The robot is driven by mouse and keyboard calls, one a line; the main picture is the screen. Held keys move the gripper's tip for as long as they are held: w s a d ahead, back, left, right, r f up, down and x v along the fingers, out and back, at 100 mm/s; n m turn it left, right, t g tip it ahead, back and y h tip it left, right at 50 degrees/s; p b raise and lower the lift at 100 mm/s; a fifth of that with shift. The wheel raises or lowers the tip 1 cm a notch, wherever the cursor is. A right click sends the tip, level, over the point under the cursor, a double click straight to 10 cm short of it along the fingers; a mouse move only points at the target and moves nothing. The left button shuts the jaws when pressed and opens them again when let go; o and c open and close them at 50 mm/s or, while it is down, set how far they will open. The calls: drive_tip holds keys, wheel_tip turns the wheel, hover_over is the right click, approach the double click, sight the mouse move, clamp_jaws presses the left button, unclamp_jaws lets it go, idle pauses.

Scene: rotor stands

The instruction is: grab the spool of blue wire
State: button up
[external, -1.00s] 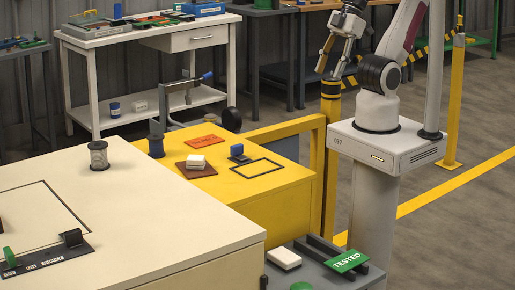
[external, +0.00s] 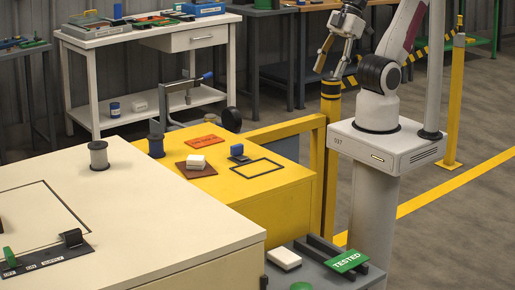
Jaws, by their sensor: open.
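A dark blue spool (external: 156,146), which looks like the spool of blue wire, stands upright at the back left of the yellow bench (external: 262,208). The edge of the cream table hides part of its foot. A grey spool (external: 98,156) stands upright nearby on the cream table (external: 150,215). My gripper (external: 327,72) is open and empty, high up at the top right, well away from both spools. Its fingers point down.
The yellow bench also holds an orange card (external: 204,142), a white block on a brown pad (external: 195,167), a small blue item (external: 238,153) and a black outlined area (external: 258,169). A clamp-like stand (external: 185,100) rises behind the blue spool. A yellow rail (external: 285,128) lies between.

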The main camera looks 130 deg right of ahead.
drive_tip(key=w+d+f+t+h, duration=0.1)
drive_tip(key=w+d+f, duration=0.1)
drive_tip(key=w+d, duration=0.55)
drive_tip(key=w+d+f+m+t+h, duration=0.1)
drive_tip(key=w+d, duration=0.3)
drive_tip(key=w, duration=0.6)
drive_tip(key=w+d+f+t+h, duration=0.1)
drive_tip(key=w+d+f+t, duration=0.1)
drive_tip(key=w+d, duration=0.5)
drive_tip(key=w+d+f+t, duration=0.1)
drive_tip(key=w+d+f, duration=0.4)
drive_tip(key=w+f, duration=0.15)
drive_tip(key=m+t, duration=0.1)
drive_tip(key=t, duration=0.1)
approach(156, 146)
drive_tip(key=d, duration=0.1)
drive_tip(key=d+f, duration=0.1)
drive_tip(key=d, duration=0.1)
drive_tip(key=shift+d+f+t, duration=0.25)
drive_tip(key=shift+f+t, duration=0.15)
drive_tip(key=shift+f, duration=0.2)
drive_tip(key=shift+x, duration=1.3)
drive_tip(key=shift+a, duration=0.1)
drive_tip(key=shift+w, duration=0.1)
